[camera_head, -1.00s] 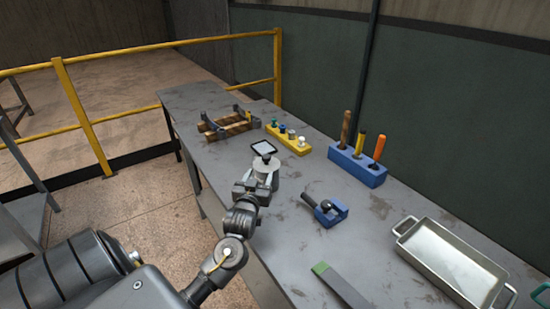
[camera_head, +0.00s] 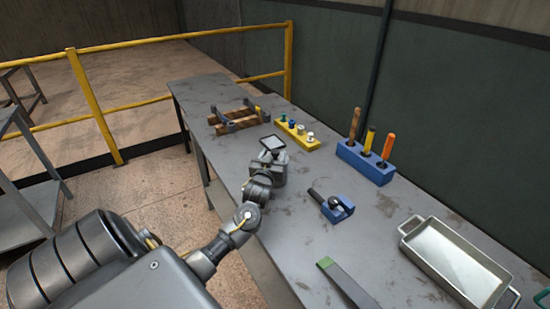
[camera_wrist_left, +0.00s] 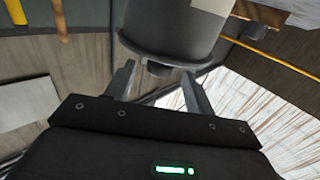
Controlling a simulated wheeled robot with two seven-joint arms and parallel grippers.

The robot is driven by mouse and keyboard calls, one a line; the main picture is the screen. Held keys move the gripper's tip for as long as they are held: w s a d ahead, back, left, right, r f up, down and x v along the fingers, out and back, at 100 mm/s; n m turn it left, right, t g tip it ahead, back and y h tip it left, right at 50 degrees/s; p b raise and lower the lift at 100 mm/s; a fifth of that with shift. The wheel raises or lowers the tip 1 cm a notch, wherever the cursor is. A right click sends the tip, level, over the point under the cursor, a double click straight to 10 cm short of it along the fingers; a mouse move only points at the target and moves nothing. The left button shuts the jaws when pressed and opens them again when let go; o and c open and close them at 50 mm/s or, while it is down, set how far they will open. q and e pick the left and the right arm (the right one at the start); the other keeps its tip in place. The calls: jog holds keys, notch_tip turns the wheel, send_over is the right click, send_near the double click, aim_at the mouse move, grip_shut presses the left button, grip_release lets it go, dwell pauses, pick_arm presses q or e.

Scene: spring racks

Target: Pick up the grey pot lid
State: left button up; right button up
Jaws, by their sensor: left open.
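The grey pot lid (camera_wrist_left: 170,50) fills the upper middle of the left wrist view as a dark round rim with a small knob, below a grey cylindrical body with a pale patch. My left gripper (camera_wrist_left: 158,74) is open, its two fingers on either side of the knob; I cannot tell whether they touch it. In the head view my left gripper (camera_head: 270,164) is over the left edge of the bench, close to a dark square with a pale face (camera_head: 272,142). The lid is not clearly seen there. My right gripper is not in view.
On the grey bench (camera_head: 290,235) are a wooden rack (camera_head: 235,120), a yellow block with pegs (camera_head: 296,133), a blue tool holder (camera_head: 364,162), a blue clamp (camera_head: 338,209), a green-tipped bar (camera_head: 345,283) and a metal tray (camera_head: 405,233). A yellow railing (camera_head: 95,110) stands behind.

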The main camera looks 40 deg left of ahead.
pick_arm(q)
jog(key=shift+x, duration=1.4)
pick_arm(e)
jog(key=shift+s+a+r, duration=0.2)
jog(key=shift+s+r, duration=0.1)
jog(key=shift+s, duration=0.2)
pick_arm(q)
jog(key=shift+c, duration=0.4)
jog(key=c, duration=0.9)
jog(key=shift+c, duration=0.2)
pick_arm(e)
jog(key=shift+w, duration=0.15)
